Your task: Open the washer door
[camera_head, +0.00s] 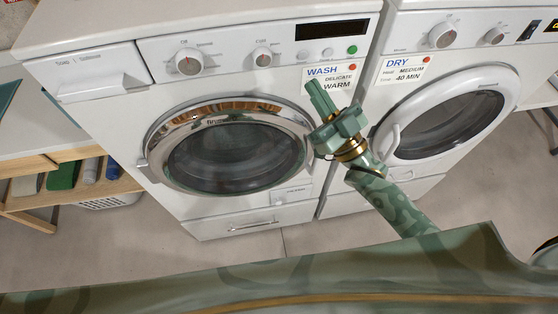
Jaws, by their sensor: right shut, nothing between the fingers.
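The washer (110,115) is white and stands in the middle, with a "WASH" label at its upper right. Its round door (235,155) has a chrome rim and dark glass and looks shut against the front. A small hinge-like part shows at the rim's left edge. My right gripper (319,97) is shut and empty. Its fingers point up and left, in front of the washer's right side just below the "WASH" label, to the right of the door rim. The gripper and wrist hide a small part of the door's right edge. My left gripper is not in view.
A white dryer (409,53) with a "DRY" label stands close on the right; its round door (450,120) looks shut. A wooden shelf (30,165) with bottles and boxes stands at the left, with a white basket (110,202) below. Floor (330,235) shows in front.

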